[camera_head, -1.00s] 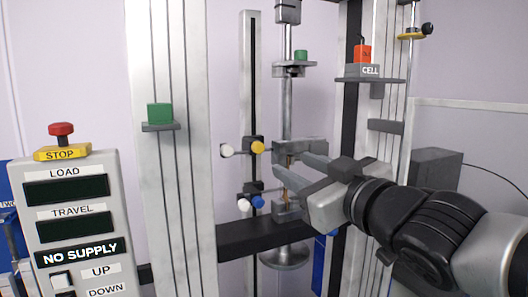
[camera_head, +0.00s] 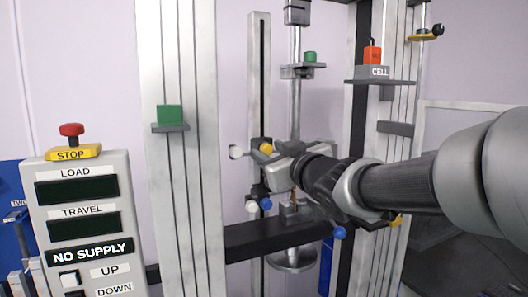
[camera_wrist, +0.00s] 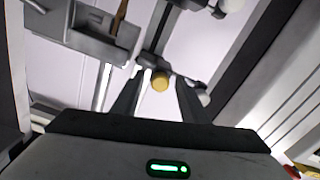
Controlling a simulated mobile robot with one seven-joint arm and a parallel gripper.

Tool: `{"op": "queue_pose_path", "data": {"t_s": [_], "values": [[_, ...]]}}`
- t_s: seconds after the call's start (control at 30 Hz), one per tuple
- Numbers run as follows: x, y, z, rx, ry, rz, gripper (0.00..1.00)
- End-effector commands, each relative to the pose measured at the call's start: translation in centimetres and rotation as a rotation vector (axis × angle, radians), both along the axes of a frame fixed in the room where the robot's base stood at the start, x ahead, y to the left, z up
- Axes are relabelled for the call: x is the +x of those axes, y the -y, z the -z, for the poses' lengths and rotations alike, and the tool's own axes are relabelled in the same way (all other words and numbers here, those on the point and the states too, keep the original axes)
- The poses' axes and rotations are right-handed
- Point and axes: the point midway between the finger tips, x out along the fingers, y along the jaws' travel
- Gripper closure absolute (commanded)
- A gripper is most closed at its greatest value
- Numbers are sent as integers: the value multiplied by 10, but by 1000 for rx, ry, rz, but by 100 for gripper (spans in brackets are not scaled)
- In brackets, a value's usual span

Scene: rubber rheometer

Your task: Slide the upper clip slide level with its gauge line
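The upper clip slide (camera_head: 257,144) is a small dark block on a slotted upright rail (camera_head: 260,75). It carries a yellow knob (camera_head: 266,148) on its right and a white-tipped arm (camera_head: 236,152) on its left. My gripper (camera_head: 276,150) is at the yellow knob and hides part of the slide. In the wrist view my gripper (camera_wrist: 160,78) has its two fingers apart, with the yellow knob (camera_wrist: 160,82) between their tips and gaps showing on both sides. I cannot make out the gauge line.
A grey grip block (camera_wrist: 85,38) with a brown strip (camera_wrist: 118,18) is close by in the wrist view. Thick uprights (camera_head: 185,235) stand either side, with a dark crossbar (camera_head: 255,240) below. The control panel (camera_head: 85,225) reads NO SUPPLY.

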Motion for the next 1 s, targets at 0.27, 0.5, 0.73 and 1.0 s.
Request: {"op": "queue_pose_path", "data": {"t_s": [0.27,0.5,0.73,1.0], "values": [[0,0,0,0,0,0,68],[0,0,0,0,0,1,100],[0,0,13,-1,0,1,100],[0,1,67,-3,-2,1,100]]}}
